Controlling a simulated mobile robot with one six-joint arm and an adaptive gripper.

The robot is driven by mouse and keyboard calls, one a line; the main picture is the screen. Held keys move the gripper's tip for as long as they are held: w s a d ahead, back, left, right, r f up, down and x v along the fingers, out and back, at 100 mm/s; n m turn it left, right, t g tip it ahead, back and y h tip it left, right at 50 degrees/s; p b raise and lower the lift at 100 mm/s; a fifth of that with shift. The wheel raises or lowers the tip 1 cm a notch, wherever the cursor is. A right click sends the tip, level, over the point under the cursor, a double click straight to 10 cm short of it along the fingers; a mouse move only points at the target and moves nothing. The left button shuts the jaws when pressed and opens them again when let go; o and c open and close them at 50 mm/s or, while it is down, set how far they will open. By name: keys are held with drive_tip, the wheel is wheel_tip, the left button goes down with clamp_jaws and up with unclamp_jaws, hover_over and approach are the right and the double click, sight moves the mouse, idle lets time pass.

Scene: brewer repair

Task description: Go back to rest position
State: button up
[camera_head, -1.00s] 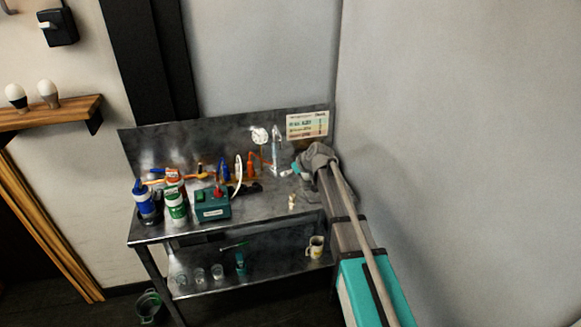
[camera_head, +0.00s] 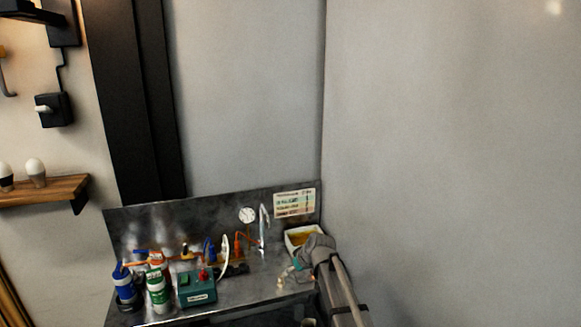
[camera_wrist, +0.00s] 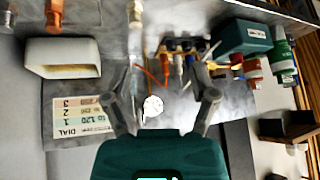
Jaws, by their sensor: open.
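My gripper (camera_wrist: 157,78) shows in the wrist view with its two grey fingers spread apart and nothing between them. Its body is dark teal. In the head view my arm reaches up from the lower right, and its grey wrist end is over the right part of the metal bench (camera_head: 255,290). The fingers are mostly hidden there. In the wrist view the bench's back panel, a dial sign (camera_wrist: 82,115) and a white round gauge (camera_wrist: 153,106) lie beyond the fingers.
A white open box (camera_head: 291,240) stands in the bench's back right corner, close to my wrist. A tap (camera_head: 264,226), green box (camera_head: 197,289), blue bottle (camera_head: 124,284) and green-white bottle (camera_head: 157,292) stand further left. The wall (camera_head: 450,150) is at the right.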

drive_tip(key=s+d+f+m+g+h, duration=0.1)
drive_tip(key=s+d+m+g+h, duration=0.1)
drive_tip(key=s+d, duration=0.6)
drive_tip(key=s+d+f+m+g+h, duration=0.2)
drive_tip(key=s+d+m, duration=0.3)
drive_tip(key=s, duration=1.1)
drive_tip(key=d, duration=0.3)
drive_tip(key=shift+s+d+g+h, duration=0.2)
drive_tip(key=shift+s+g+h, duration=0.2)
